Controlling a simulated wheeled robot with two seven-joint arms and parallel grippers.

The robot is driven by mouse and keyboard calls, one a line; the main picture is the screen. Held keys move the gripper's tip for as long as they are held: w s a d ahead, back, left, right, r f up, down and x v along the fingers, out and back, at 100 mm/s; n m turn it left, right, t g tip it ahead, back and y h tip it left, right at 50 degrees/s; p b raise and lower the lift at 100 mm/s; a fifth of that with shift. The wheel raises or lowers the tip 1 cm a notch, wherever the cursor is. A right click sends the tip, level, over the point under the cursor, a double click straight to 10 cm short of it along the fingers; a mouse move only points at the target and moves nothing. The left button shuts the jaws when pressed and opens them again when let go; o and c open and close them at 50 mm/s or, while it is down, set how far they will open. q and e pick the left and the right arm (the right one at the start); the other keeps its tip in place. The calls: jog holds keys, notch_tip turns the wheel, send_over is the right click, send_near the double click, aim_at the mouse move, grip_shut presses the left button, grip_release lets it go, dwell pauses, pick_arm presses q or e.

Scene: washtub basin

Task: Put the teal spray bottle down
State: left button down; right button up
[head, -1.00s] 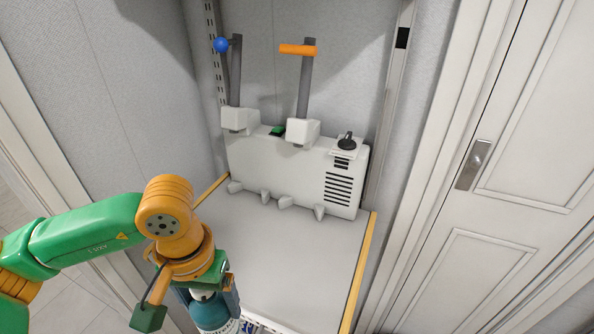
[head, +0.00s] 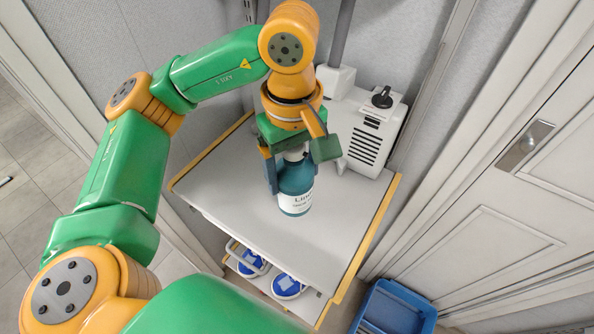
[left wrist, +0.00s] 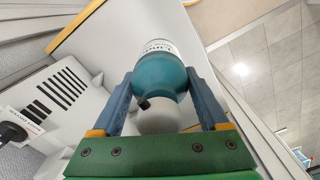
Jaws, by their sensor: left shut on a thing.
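The teal spray bottle (head: 296,190) has a white label and is upright over the middle of the grey shelf top (head: 235,185). My left gripper (head: 293,175) is above it, with its two fingers shut around the bottle's upper part. In the left wrist view the bottle (left wrist: 160,75) sits between the blue-grey fingers (left wrist: 160,92), with its white top nearest the palm. I cannot tell whether its base touches the shelf top. My right gripper is not in view.
A white machine (head: 362,130) with black vents and a knob stands at the back of the shelf top. Blue-lidded containers (head: 287,285) are on a lower level in front. A blue bin (head: 393,308) is on the floor at right. Shelf top beside the bottle is clear.

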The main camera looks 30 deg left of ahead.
pick_arm(q)
jog(key=w+f, duration=0.2)
jog(key=f, duration=0.1)
jog(key=w+a+f+p, duration=0.1)
jog(key=f, duration=0.2)
jog(key=w+a+f, duration=0.1)
jog(key=w+f, duration=0.1)
jog(key=f, duration=0.1)
jog(key=shift+w+f, duration=0.15)
jog(key=shift+w, duration=0.2)
jog(key=shift+f, duration=0.35)
grip_release()
jog(key=shift+r, duration=0.1)
jog(key=shift+r, duration=0.1)
